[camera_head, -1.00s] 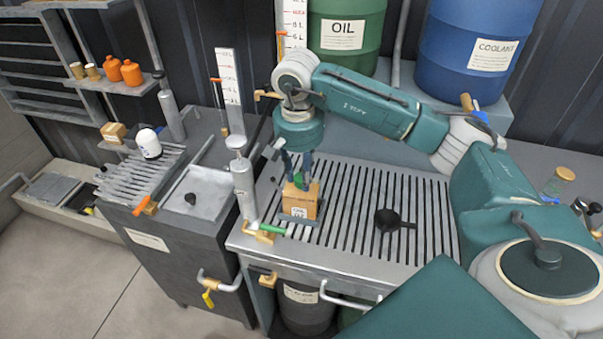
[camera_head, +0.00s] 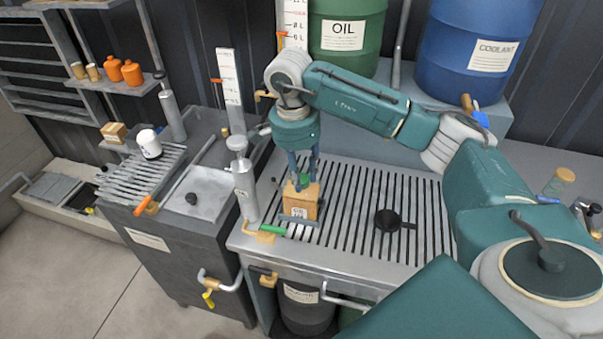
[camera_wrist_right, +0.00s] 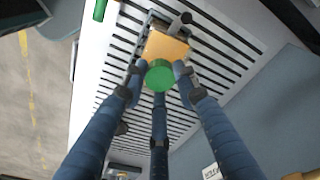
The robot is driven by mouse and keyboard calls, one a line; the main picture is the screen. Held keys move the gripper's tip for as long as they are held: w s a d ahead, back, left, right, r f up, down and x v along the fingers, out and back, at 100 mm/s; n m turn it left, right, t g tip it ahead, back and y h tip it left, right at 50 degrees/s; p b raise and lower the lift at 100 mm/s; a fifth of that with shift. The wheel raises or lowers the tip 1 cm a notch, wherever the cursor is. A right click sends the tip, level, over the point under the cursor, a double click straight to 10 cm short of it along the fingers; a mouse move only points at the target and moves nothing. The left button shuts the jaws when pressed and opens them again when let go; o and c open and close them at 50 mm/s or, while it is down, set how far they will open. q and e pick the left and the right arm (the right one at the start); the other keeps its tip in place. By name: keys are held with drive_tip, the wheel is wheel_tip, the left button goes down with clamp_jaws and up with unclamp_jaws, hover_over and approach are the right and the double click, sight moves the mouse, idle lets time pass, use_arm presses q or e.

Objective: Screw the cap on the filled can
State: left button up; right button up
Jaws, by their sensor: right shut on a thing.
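The can (camera_head: 301,203) is a tan, boxy container with a white label, standing upright on the slatted grate near the pump column. It also shows in the right wrist view (camera_wrist_right: 168,46). A green cap (camera_wrist_right: 159,75) shows between the fingers of my right gripper (camera_wrist_right: 160,84), over the can's top. In the head view my right gripper (camera_head: 302,178) points straight down at the can, shut on the cap, and the cap (camera_head: 304,180) is partly hidden by the fingers. I cannot tell whether the cap touches the can's neck. My left gripper is not in view.
A black funnel-like piece (camera_head: 388,220) lies on the grate (camera_head: 350,200) to the right. The pump column (camera_head: 243,185) stands close left of the can. Oil (camera_head: 345,35) and coolant (camera_head: 478,40) drums stand behind. The grate's right part is clear.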

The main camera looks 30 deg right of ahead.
drive_tip(key=m, duration=0.6)
drive_tip(key=shift+m+g+p, duration=0.3)
drive_tip(key=o, duration=1.6)
drive_tip(key=shift+c, duration=0.2)
drive_tip(key=shift+r, duration=0.1)
drive_tip(key=shift+r+p, duration=0.9)
drive_tip(key=shift+r, duration=0.5)
drive_tip(key=shift+r+p, duration=1.6)
drive_tip(key=shift+r, duration=0.9)
